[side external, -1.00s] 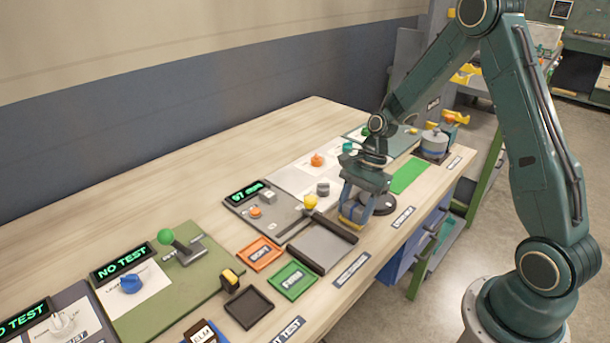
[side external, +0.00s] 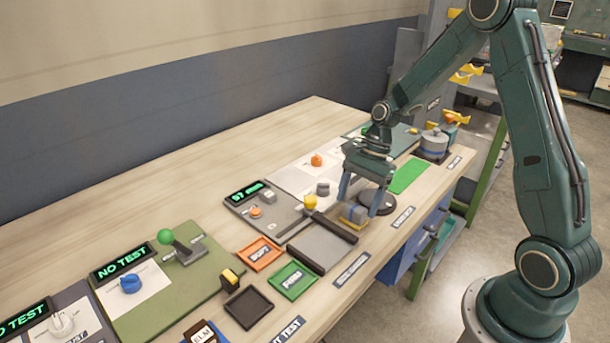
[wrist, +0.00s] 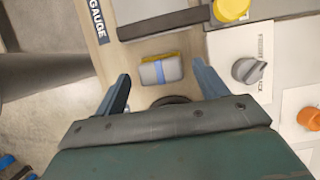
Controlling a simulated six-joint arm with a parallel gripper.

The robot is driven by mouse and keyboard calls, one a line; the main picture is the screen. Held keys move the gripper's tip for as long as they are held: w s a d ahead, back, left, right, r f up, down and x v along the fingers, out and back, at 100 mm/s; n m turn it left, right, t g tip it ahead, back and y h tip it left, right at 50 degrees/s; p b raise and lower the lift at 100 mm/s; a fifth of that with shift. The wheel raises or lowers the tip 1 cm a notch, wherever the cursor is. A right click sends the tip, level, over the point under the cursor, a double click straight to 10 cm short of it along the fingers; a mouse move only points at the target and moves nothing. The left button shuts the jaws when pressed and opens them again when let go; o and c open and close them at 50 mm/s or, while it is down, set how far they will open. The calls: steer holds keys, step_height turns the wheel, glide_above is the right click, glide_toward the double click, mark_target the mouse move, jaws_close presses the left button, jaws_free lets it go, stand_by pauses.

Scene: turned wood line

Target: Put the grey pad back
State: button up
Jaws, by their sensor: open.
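The grey pad (side external: 354,214), a small grey block with a blue band and a yellow base, lies on the wooden bench between the black-edged grey plate and a dark round disc (side external: 382,207). In the wrist view the pad (wrist: 161,71) lies ahead of my gripper (wrist: 165,83), with clear space on either side of it. My gripper (side external: 361,206) is open and empty, just to the right of the pad in the side view. The disc is partly hidden by my gripper in both views.
The grey plate with a black bar (side external: 318,247) lies left of the pad, with a yellow knob (side external: 310,202) and a grey knob (side external: 323,188) near it. Orange (side external: 260,253) and green (side external: 293,281) trays lie further left. A green mat (side external: 409,177) lies to the right.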

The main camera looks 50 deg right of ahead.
steer(key=v, duration=0.9)
steer(key=shift+r, duration=0.3)
steer(key=s+a+r+n+t+h, duration=0.2)
steer(key=s+a+r+n+h, duration=0.1)
steer(key=s+a+r+n, duration=0.5)
steer(key=s+a+r+n+t+h, duration=0.1)
steer(key=s+a+r+n+t, duration=0.1)
steer(key=s+n, duration=0.8)
step_height(320, 180, up, 2)
steer(key=shift+s+r+t+h, duration=0.2)
steer(key=shift+s+t+h, duration=0.1)
steer(key=shift+s+t, duration=0.6)
